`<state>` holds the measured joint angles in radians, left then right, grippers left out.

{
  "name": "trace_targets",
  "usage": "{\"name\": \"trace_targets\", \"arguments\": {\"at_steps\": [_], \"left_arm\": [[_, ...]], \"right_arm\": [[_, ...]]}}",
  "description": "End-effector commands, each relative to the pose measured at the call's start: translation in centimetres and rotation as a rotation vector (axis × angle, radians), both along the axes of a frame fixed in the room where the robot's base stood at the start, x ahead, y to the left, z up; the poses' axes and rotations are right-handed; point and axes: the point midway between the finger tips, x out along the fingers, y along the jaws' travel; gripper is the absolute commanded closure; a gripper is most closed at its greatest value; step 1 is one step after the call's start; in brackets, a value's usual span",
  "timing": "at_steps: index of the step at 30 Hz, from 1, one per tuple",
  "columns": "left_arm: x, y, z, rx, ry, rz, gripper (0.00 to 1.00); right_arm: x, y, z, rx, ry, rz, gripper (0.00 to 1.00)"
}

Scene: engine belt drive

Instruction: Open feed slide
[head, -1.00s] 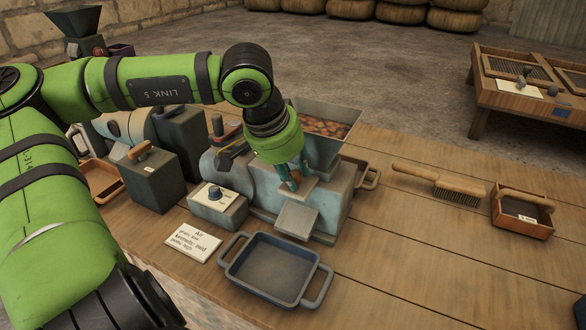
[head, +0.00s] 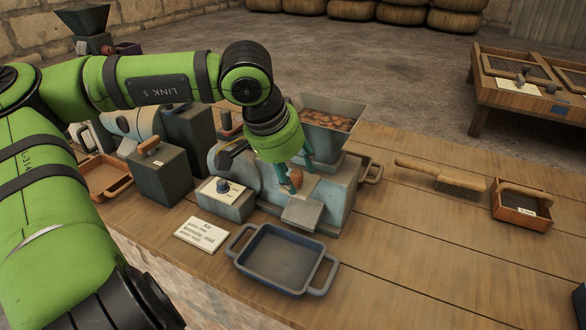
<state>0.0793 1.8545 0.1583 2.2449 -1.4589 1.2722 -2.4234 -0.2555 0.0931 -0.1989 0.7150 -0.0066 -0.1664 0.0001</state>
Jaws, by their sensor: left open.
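A grey-blue machine (head: 344,190) stands on the wooden bench with a hopper (head: 345,110) full of brown kernels on top. My left gripper (head: 293,182) is open and points down at the machine's front, below the hopper. A small brownish part (head: 306,182) shows right beside its fingertips. It may be the feed slide's handle; I cannot tell whether the fingers touch it. The slide itself is mostly hidden by the gripper. A grey chute plate (head: 302,214) slopes out below. My right gripper is not in view.
A blue-grey two-handled tray (head: 238,262) sits in front of the chute. A dial box (head: 240,210) and a label card (head: 202,235) are to the left. A brush (head: 425,171) and a wooden box (head: 507,217) lie right. The bench between is clear.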

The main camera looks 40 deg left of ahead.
Motion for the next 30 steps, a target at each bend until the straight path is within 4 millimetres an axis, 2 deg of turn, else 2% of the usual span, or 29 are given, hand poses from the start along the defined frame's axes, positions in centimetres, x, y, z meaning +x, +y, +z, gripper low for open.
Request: {"name": "trace_targets", "arguments": {"at_steps": [1, 5, 8, 16, 21, 30], "left_arm": [[0.0, 0.0, 0.0, -0.001, 0.001, 0.000, 0.53], [-0.3, 0.0, 1.0, 0.000, -0.004, 0.000, 0.53], [-1.0, 0.0, 2.5, 0.000, -0.006, 0.001, 0.53], [-3.2, 0.1, 7.9, 0.002, -0.007, 0.003, 0.53], [-4.3, 0.1, 10.2, 0.002, -0.004, 0.002, 0.53], [-4.8, 0.0, 11.2, 0.000, -0.001, 0.000, 0.53]], "right_arm": [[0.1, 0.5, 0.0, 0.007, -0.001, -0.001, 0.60], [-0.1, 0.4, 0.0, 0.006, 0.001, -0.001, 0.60], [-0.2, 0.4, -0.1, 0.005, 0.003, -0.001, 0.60], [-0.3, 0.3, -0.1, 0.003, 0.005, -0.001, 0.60], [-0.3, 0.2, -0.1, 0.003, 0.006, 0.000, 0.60], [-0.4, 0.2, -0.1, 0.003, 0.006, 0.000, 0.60]]}}
